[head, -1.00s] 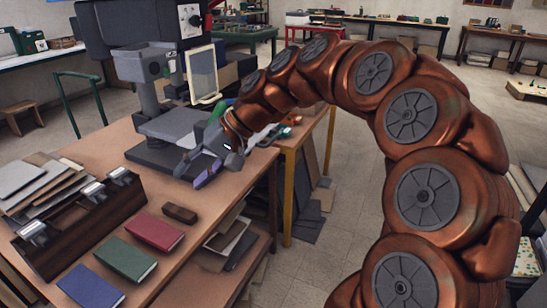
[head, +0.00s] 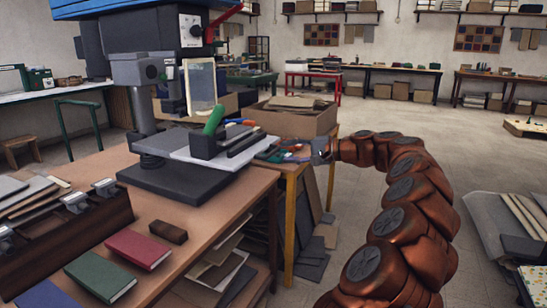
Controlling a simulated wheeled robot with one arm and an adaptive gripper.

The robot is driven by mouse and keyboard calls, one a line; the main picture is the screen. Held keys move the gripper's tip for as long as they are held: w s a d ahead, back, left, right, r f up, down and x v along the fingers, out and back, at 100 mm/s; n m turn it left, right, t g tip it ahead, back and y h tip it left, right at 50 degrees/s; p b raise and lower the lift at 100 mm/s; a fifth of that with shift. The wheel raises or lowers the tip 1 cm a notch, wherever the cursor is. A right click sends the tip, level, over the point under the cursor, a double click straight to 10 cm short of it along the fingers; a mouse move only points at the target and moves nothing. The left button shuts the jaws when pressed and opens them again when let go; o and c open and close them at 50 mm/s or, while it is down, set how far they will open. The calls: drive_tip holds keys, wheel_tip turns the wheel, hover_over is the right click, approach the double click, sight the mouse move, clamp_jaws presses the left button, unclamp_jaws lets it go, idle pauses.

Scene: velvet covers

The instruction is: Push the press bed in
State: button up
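The press (head: 140,85) stands on the brown bench, with a grey column, a dark base and a blue top. Its light grey press bed (head: 180,145) lies flat above the base and sticks out to the right. My gripper (head: 312,152) is to the right of the bed, past the bench edge and apart from the bed. Its fingers are small and seen against a side table, so I cannot tell whether they are open or shut.
Red (head: 138,249) and green (head: 101,276) books, a brown block (head: 167,233) and a dark type rack (head: 70,226) lie on the front bench. Open floor lies to the right.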

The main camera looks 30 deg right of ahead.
sight(275, 152)
drive_tip(key=shift+b+x, duration=0.45)
drive_tip(key=shift+x, duration=2.5)
clamp_jaws()
